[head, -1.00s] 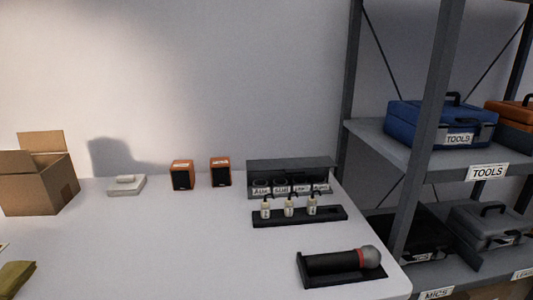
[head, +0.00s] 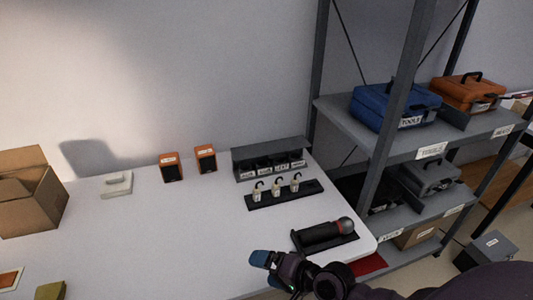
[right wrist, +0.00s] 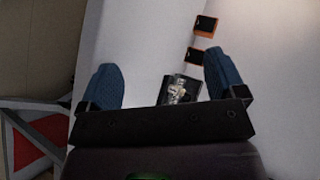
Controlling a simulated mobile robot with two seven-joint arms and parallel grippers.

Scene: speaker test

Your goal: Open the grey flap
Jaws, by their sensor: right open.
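No part is clearly marked as the grey flap. The likeliest place is the dark grey labelled unit (head: 268,149) at the back of the white table, with a grey top over a row of dark openings; I cannot tell its flap apart. My right gripper (head: 268,262) is at the table's front edge, well in front of this unit. In the right wrist view its two blue fingers (right wrist: 163,80) stand wide apart with nothing held. A dark object (right wrist: 180,90) shows beyond and between them, too unclear to name. My left gripper is out of view.
A black strip (head: 285,195) with 3 small hooked plugs lies before the unit. A microphone in a black cradle (head: 324,235) lies near the right edge. Two orange speakers (head: 171,167) and a cardboard box (head: 30,190) stand left. Shelves (head: 384,150) stand right. The table's middle is clear.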

